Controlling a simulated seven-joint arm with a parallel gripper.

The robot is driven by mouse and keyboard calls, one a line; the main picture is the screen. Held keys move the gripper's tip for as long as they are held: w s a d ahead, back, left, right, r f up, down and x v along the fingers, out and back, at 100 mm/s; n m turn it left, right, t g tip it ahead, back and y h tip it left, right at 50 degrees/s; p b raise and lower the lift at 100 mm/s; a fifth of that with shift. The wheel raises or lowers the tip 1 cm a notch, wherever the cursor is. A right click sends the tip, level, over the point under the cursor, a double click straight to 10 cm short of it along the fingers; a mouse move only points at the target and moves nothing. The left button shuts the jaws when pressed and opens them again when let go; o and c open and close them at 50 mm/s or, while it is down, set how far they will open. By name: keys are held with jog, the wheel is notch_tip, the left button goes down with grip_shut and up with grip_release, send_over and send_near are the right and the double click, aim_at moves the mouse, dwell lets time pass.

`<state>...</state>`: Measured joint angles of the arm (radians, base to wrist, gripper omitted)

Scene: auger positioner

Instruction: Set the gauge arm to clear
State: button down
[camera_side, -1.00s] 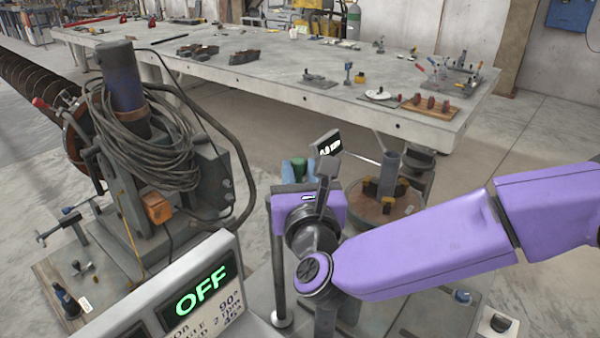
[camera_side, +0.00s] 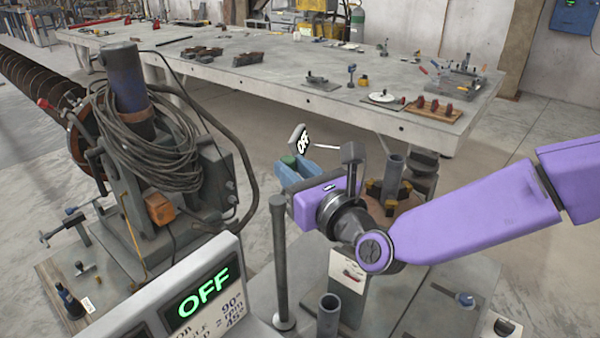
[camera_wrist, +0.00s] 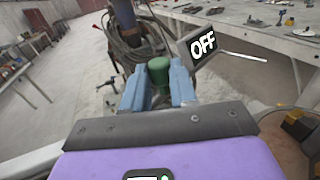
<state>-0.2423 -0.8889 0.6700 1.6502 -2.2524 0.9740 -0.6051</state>
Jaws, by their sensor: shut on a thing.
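The gauge arm has a green grip (camera_side: 288,160), a small tilted display (camera_side: 301,138) reading OFF, and a thin light rod (camera_side: 324,146) pointing right. In the wrist view the green grip (camera_wrist: 158,72) sits between my gripper's blue fingers (camera_wrist: 157,92), with the display (camera_wrist: 203,45) just right of it. My gripper (camera_side: 296,172) is shut on the green grip. The rod's far end is hidden behind my wrist in the side view. A grey upright pipe (camera_side: 393,170) stands in black-and-yellow jaws to the right, partly hidden by my arm.
A control box (camera_side: 200,292) in front shows a green OFF. A bare post (camera_side: 280,260) stands close to my gripper. A cable-wrapped column (camera_side: 145,150) and auger (camera_side: 35,85) are at the left. A long bench (camera_side: 290,90) with tools is behind.

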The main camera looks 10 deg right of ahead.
jog(key=shift+w+a+n+g+y, duration=0.2)
jog(key=shift+n+g+y, duration=0.4)
jog(key=shift+y, duration=0.25)
jog(key=shift+w+a+n+g+y, duration=0.1)
jog(key=shift+a+n+g+y, duration=0.15)
jog(key=shift+n+g+y, duration=0.45)
jog(key=shift+w+a+n+g+y, duration=0.1)
jog(key=shift+a+n+g+y, duration=0.1)
jog(key=shift+n+g+y, duration=0.55)
jog(key=shift+a+y, duration=0.1)
jog(key=shift+y, duration=0.3)
jog(key=c, duration=0.9)
grip_release()
jog(key=shift+t, duration=0.25)
jog(key=v, duration=1.7)
jog(key=shift+s+r, duration=0.15)
jog(key=shift+r, duration=0.05)
